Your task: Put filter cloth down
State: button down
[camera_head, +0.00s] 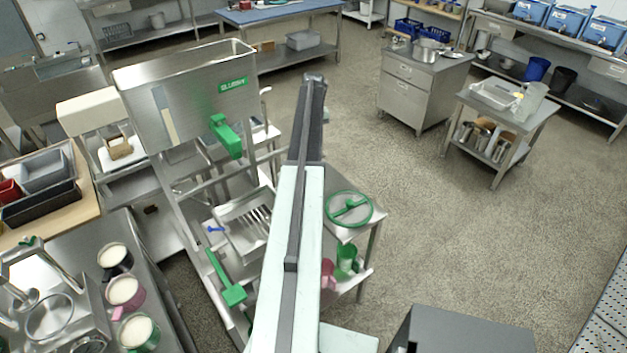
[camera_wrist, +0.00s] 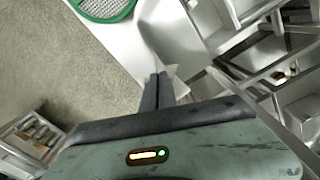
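My gripper (camera_wrist: 158,82) shows in the wrist view with its two dark fingers close together. A thin, pale, crumpled piece, which looks like the filter cloth (camera_wrist: 165,58), sticks out from between the fingertips. It hangs over a light grey metal surface (camera_wrist: 128,48); I cannot tell whether it touches it. A green-rimmed mesh disc (camera_wrist: 103,8) lies on that surface, apart from the fingers. In the head view my arm covers the middle, and I make out neither the fingers nor the cloth. A green ring (camera_head: 348,208) lies on a small steel table (camera_head: 368,228) there.
A steel hopper machine (camera_head: 190,100) with green handles stands left of my arm. Several filled mugs (camera_head: 124,291) stand on the lower left counter (camera_head: 70,235). A steel cabinet (camera_head: 405,90) and a small cart (camera_head: 510,112) stand at the back right. The floor between is clear.

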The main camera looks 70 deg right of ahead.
jog(key=w+a+f+n+b, duration=0.1)
jog(key=w+a+n, duration=0.3)
jog(key=w+n, duration=1.1)
jog(key=n+b, duration=0.3)
jog(key=b, duration=1.2)
send_near(331, 178)
jog(key=f, duration=0.5)
jog(key=shift+w+f, duration=0.2)
jog(key=shift+w, duration=0.15)
jog(key=shift+s+d+f+b, duration=0.1)
jog(key=shift+s+b, duration=0.2)
jog(key=shift+s, duration=0.05)
jog(key=c, duration=2.1)
grip_release()
